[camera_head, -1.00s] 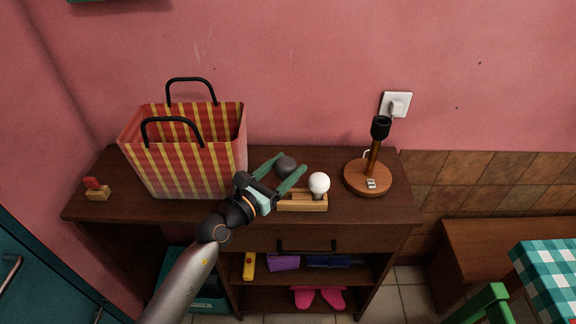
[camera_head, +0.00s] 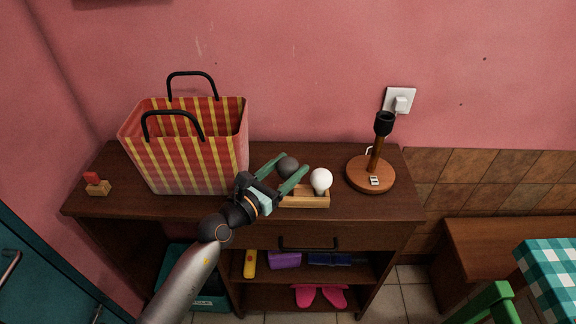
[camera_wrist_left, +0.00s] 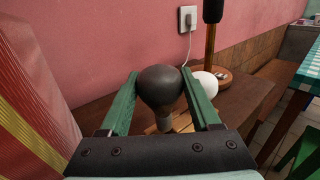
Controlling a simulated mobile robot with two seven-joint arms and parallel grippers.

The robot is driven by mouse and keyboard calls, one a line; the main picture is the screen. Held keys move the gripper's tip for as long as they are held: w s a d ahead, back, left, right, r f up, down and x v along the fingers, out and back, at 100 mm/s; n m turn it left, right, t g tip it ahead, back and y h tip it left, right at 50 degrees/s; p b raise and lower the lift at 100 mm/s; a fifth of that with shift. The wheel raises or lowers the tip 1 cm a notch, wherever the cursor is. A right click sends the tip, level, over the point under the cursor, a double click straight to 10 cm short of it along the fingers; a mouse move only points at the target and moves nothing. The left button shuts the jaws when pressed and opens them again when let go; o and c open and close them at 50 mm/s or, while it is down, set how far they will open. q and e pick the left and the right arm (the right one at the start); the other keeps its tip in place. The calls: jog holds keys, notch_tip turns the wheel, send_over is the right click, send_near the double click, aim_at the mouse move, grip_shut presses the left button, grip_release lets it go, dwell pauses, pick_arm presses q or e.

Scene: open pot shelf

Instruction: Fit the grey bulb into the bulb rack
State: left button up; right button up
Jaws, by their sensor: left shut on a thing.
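The grey bulb (camera_head: 288,166) is dark and round. It also shows in the left wrist view (camera_wrist_left: 162,86), upright with its grey neck downward. My left gripper (camera_head: 294,162) is shut on the grey bulb, with one green finger on each side of it. The bulb rack (camera_head: 304,202) is a light wooden block on the dark cabinet top, just in front of and below the held bulb. A white bulb (camera_head: 321,179) stands at the rack's right end. In the left wrist view the grey bulb's neck overlaps the rack, and I cannot tell whether it touches. My right gripper is out of view.
A striped bag (camera_head: 190,160) stands to the left of my gripper. A wooden lamp base (camera_head: 371,176) with a black socket stands to the right. A small block with a red top (camera_head: 97,187) is at the far left. The cabinet top (camera_head: 345,211) is bare right of the rack.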

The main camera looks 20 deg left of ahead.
pick_arm(q)
jog(key=shift+f, duration=0.25)
jog(key=shift+f+b, duration=0.65)
jog(key=shift+f, duration=0.15)
dwell(0.4)
jog(key=shift+f+b, duration=0.3)
jog(key=shift+f, duration=0.05)
jog(key=shift+f, duration=0.3)
dwell(0.6)
jog(key=o, duration=1.1)
jog(key=shift+c, duration=0.2)
